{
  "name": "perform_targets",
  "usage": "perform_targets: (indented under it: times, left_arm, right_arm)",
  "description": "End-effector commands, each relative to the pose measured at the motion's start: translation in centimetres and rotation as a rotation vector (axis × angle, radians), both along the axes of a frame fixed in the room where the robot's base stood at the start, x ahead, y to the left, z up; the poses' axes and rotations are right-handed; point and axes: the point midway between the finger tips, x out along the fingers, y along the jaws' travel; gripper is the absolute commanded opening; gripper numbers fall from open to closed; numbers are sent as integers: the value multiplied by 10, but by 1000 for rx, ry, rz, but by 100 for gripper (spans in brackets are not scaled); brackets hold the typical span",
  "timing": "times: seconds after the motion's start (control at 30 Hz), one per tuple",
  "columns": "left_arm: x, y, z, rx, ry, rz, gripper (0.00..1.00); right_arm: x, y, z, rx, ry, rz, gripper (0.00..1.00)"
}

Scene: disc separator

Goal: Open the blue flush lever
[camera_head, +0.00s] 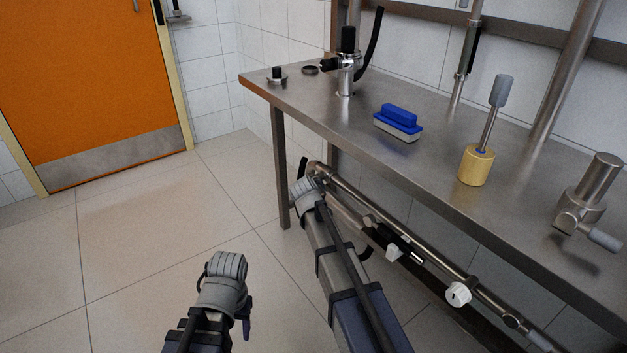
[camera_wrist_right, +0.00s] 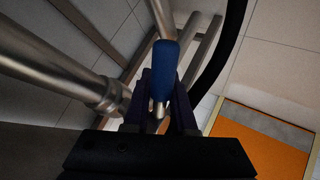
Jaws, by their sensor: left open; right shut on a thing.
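The blue flush lever (camera_wrist_right: 163,68) shows in the right wrist view as a blue sleeve on a metal rod. My right gripper (camera_wrist_right: 162,92) is shut on it, with one dark finger on each side. In the head view my right arm reaches to the pipework at the table's left end, and its fingers and the blue lever are hidden there. My left gripper (camera_head: 225,270) is low over the floor, left of the right arm, open and away from the lever. Its fingertips are hard to make out.
A steel table (camera_head: 437,165) carries a blue brush (camera_head: 397,120), a yellow-based tool (camera_head: 477,164) and a metal valve (camera_head: 585,200). A pipe with a white knob (camera_head: 458,294) runs below its front edge. The tiled floor (camera_head: 150,235) before the orange door (camera_head: 85,80) is clear.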

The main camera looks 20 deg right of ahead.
Motion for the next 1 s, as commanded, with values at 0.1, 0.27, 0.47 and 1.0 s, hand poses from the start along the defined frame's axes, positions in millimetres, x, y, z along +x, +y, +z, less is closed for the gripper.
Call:
perform_targets:
  times: [0.1,0.27,0.47,1.0]
  left_arm:
    - [0,0,20,0,0,-4,55]
    - [0,0,35,0,1,-7,55]
    - [0,0,48,0,1,-11,55]
    - [0,1,61,2,1,-8,55]
  right_arm:
    - [-1,-1,7,-38,107,0,0]
    - [-6,-2,8,-90,249,1,0]
    - [-12,-4,9,-148,412,1,0]
    - [-22,-8,13,-244,676,-1,0]
